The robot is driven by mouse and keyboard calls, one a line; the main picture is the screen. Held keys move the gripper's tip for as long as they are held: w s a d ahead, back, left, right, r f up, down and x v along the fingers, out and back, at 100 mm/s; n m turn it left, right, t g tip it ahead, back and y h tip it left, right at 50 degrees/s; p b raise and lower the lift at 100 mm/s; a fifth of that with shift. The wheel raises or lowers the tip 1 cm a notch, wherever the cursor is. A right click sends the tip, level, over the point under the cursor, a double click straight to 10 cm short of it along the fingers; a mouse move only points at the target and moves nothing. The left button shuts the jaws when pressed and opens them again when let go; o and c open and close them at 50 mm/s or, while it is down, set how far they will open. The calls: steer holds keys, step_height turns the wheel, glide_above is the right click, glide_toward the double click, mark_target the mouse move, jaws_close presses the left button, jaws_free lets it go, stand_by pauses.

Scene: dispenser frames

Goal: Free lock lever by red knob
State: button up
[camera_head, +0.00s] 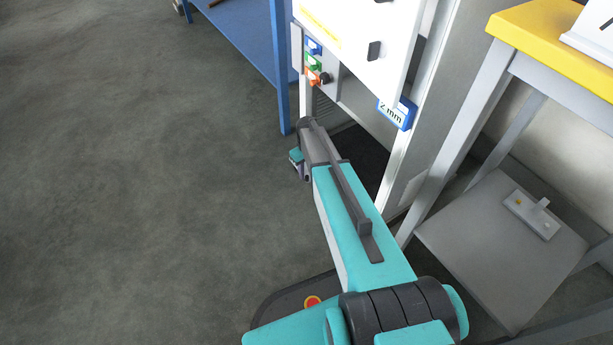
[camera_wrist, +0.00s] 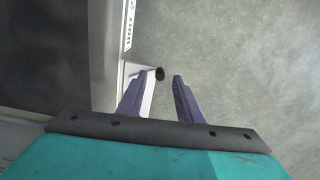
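In the head view, a small control strip on the white cabinet has blue, green and orange-red squares. The orange-red knob (camera_head: 312,76) is lowest, with a black knob (camera_head: 324,78) to its right. I cannot tell which part is the lock lever. In the wrist view, my gripper (camera_wrist: 160,90) is open, its two purple-grey fingers apart and nothing held between them. A small black knob (camera_wrist: 160,73) on a pale bracket shows just past the fingertips, apparently between them; whether they touch is unclear. No red knob shows in the wrist view.
A white cabinet door (camera_head: 365,25) with a black handle (camera_head: 375,50) stands above my arm. A blue "2 mm" sign (camera_head: 396,113) is at its lower corner. A blue rack (camera_head: 282,75) stands left, a yellow-topped table (camera_head: 560,45) right. Floor at left is clear.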

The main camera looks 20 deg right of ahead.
steer(key=shift+f, duration=1)
steer(key=shift+c, duration=0.5)
jaws_close()
